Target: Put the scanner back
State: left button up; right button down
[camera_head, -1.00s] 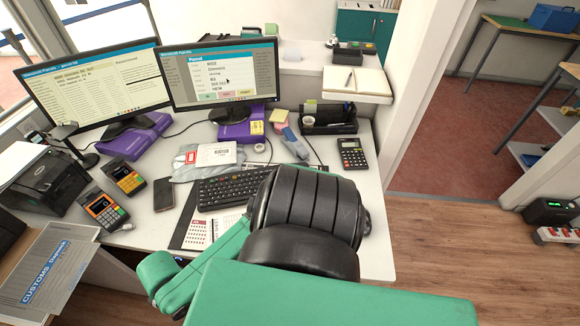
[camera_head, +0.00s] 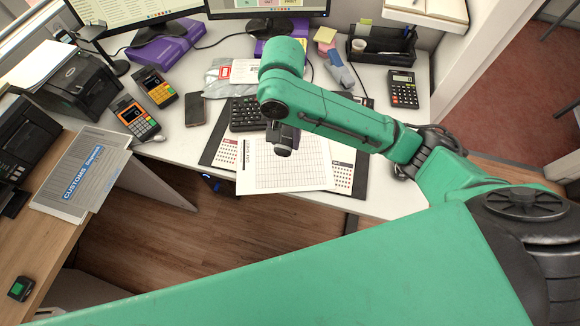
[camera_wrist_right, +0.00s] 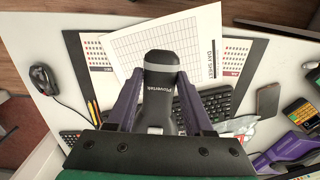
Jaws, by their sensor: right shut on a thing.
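My right gripper (camera_head: 283,138) is above the front of the desk in the head view, over a white sheet and the desk mat. In the right wrist view its purple fingers (camera_wrist_right: 158,85) are shut on the scanner (camera_wrist_right: 158,95), a dark grey body with a pale band and a printed brand name. The scanner's rounded end points away from the wrist, over the sheet. In the head view only a small dark part of it (camera_head: 284,151) shows. A thin black stand (camera_head: 115,66) stands by the left monitor; I cannot tell whether it is a scanner cradle. My left gripper is not in view.
The white sheet (camera_head: 300,172) lies over the mat, by the keyboard (camera_head: 247,115). Card terminals (camera_head: 136,118), a phone (camera_head: 195,110), a calculator (camera_head: 403,90) and an organizer (camera_head: 385,45) surround it. A mouse (camera_wrist_right: 42,78) shows in the wrist view.

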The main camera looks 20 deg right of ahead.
aim_at(287, 175)
notch_tip(287, 175, down, 16)
jog(key=shift+d+f+b, duration=0.1)
jog(key=shift+f+b, duration=0.1)
jog(key=shift+b, duration=0.1)
jog(key=shift+c, duration=1.4)
grip_release()
jog(key=shift+f, duration=0.1)
notch_tip(287, 175, up, 12)
jog(key=shift+r+p, duration=0.15)
jog(key=shift+p, duration=0.2)
